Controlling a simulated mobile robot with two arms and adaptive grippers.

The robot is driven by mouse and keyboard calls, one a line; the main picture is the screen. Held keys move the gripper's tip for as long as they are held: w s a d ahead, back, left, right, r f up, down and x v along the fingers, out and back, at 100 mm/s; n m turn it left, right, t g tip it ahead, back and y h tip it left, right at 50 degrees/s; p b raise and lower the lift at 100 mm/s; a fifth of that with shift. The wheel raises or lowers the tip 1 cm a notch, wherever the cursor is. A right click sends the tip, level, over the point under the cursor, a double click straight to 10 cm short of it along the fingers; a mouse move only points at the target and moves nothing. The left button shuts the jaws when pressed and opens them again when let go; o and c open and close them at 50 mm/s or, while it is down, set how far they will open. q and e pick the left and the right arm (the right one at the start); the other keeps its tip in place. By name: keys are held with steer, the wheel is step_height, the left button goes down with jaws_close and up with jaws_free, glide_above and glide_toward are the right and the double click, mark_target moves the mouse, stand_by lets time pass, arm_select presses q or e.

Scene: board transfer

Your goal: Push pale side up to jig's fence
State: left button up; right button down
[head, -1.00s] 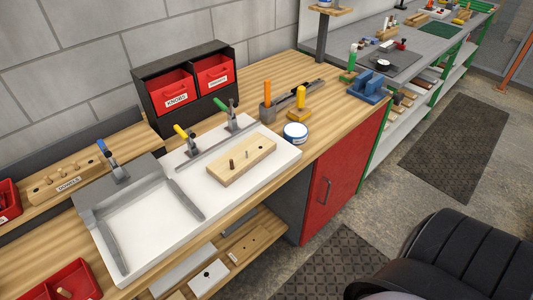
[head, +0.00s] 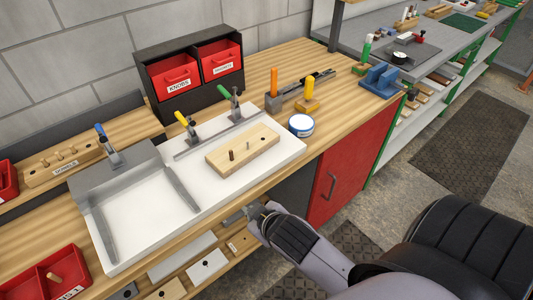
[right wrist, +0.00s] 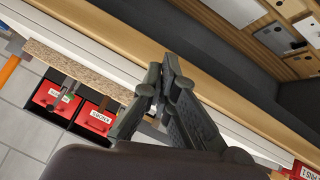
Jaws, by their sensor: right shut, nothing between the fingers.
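The pale side (head: 242,149) is a light wooden board lying flat on the white jig (head: 165,222). Two pegs or holes show on its top. The jig's fence (head: 207,138) is a thin grey rail behind the board, with a visible gap between them. A green-handled and a yellow-handled clamp stand at the fence. My right gripper (head: 260,208) is shut and empty, in front of the bench's front edge, apart from the board. In the right wrist view its fingers (right wrist: 165,78) are together, and the pale side (right wrist: 80,72) shows nearly edge-on. My left gripper is out of view.
A white-and-blue round tin (head: 301,125) stands right of the jig. A yellow-handled tool (head: 309,92) is behind it. Red bins (head: 172,76) stand at the back. A shelf with boards (head: 185,257) is below the bench top.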

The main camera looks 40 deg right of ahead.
steer(key=w+a+r+n+t+y, duration=0.2)
steer(key=w+r+n+t, duration=0.15)
steer(key=r, duration=0.35)
steer(key=w+a+r+n+t+y, duration=0.1)
steer(key=w+a+r+n+t, duration=0.15)
steer(key=w+r, duration=0.35)
steer(key=w+a+r+n+t+y, duration=0.2)
steer(key=w+a+r+t, duration=0.15)
steer(key=r, duration=0.45)
steer(key=s+a+r+n+g+y, duration=0.25)
steer(key=a+r+n+y, duration=0.45)
steer(key=n+y, duration=0.45)
steer(key=n+g+h, duration=1.6)
steer(key=n, duration=0.1)
glide_toward(266, 160)
steer(key=s+d+r, duration=0.2)
steer(key=s+r, duration=0.1)
steer(key=s, duration=0.1)
step_height(266, 160, down, 10)
steer(key=p, duration=0.3)
steer(key=shift+w+a+r, duration=0.1)
steer(key=shift+a+r, duration=0.05)
steer(key=w, duration=0.1)
steer(key=w+a+p, duration=0.1)
steer(key=w, duration=0.1)
steer(key=shift+w+a, duration=0.1)
steer(key=shift+w+a+p, duration=0.1)
steer(key=shift+w+p, duration=0.25)
steer(key=shift+w, duration=0.05)
